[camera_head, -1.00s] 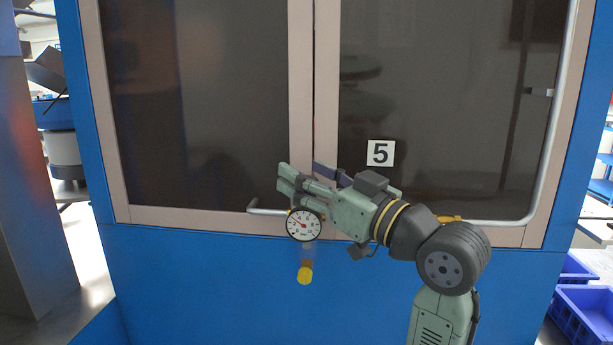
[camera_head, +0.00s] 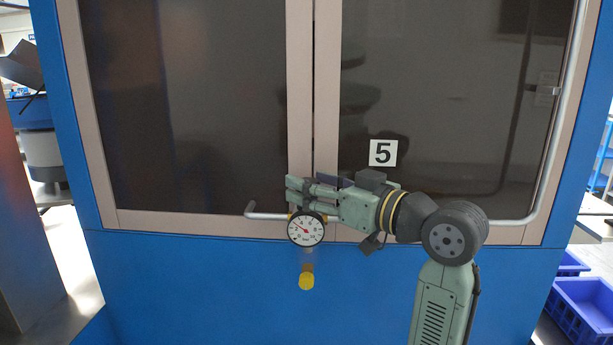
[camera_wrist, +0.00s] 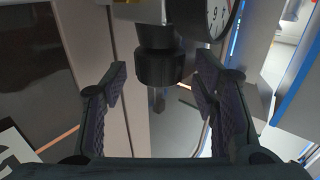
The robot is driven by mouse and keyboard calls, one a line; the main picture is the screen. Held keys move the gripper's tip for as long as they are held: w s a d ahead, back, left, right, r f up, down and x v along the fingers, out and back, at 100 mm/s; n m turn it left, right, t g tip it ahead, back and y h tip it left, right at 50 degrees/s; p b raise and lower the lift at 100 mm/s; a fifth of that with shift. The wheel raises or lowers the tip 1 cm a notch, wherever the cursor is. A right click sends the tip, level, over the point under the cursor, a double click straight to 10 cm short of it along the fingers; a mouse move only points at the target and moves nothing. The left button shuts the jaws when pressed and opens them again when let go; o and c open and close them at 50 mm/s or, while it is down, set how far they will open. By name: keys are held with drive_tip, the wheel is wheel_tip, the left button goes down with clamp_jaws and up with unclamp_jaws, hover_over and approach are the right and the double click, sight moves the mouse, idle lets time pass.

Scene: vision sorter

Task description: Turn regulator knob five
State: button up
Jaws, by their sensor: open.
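The black regulator knob (camera_wrist: 160,68) hangs below a fitting at the top of the wrist view. My gripper (camera_wrist: 162,72) is open, with one finger on each side of the knob and a gap showing on both sides. In the head view my gripper (camera_head: 299,193) is level just above the round white pressure gauge (camera_head: 306,229), and it hides the knob there. The gauge edge also shows at the upper right of the wrist view (camera_wrist: 217,14).
A bent metal pipe (camera_head: 268,215) runs along the lower edge of the glazed blue cabinet (camera_head: 220,290), close to my gripper. A clear bowl with a yellow end (camera_head: 307,280) hangs below the gauge. Blue bins (camera_head: 583,305) stand at the lower right.

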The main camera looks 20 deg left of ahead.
drive_tip(key=shift+x, duration=0.95)
drive_tip(key=c, duration=1.2)
